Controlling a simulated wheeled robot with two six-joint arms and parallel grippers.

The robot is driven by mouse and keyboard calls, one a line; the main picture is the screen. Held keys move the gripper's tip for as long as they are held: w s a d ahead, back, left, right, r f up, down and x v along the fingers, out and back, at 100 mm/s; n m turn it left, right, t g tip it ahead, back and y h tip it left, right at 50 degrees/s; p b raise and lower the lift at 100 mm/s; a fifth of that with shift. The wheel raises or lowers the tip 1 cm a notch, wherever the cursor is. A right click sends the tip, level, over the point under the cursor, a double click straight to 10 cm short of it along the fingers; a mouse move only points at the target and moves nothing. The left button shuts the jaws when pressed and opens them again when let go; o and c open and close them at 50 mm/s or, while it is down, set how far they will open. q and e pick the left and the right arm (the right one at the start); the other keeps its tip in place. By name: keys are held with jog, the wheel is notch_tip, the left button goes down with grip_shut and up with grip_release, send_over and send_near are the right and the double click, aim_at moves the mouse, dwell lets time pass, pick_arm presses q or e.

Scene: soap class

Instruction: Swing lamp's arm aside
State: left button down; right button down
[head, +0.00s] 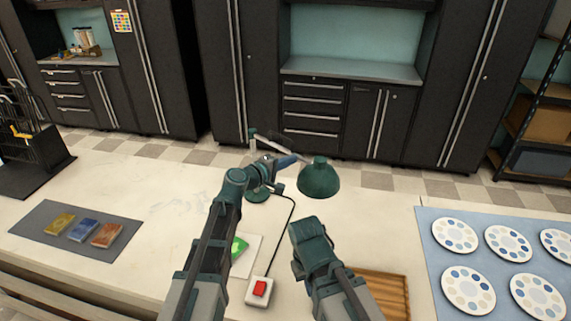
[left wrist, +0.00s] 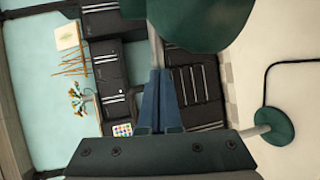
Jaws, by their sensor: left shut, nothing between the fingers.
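The green desk lamp stands on the white table. Its dome shade (head: 319,180) hangs to the right, its round base (head: 257,195) is partly behind my left arm, and its thin arm (head: 268,137) slants between them. My left gripper (head: 291,160) is shut and empty, beside the lamp's arm and just left of the shade. In the left wrist view its blue fingers (left wrist: 158,75) are together, with the shade (left wrist: 215,18) large above and the base (left wrist: 275,126) at right. Contact with the lamp is unclear. My right arm shows, but its fingers do not.
A red-button switch (head: 260,290) on a black cord and a green soap (head: 239,247) lie in front of the lamp. A wooden tray (head: 385,290) is right of my right arm. Soaps on a grey mat (head: 40,220) are left; palettes on a blue mat (head: 432,218) are right.

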dwell(0.3)
pick_arm(q)
jog(key=w+d+n+t+y, duration=0.2)
jog(key=w+d, duration=0.4)
jog(key=w, duration=0.3)
jog(key=shift+d+n+y, duration=0.35)
jog(key=shift+n+y, duration=0.25)
jog(key=shift+y, duration=0.3)
jog(key=shift+w+r, duration=0.15)
jog(key=shift+w, duration=0.05)
jog(key=shift+s, duration=0.2)
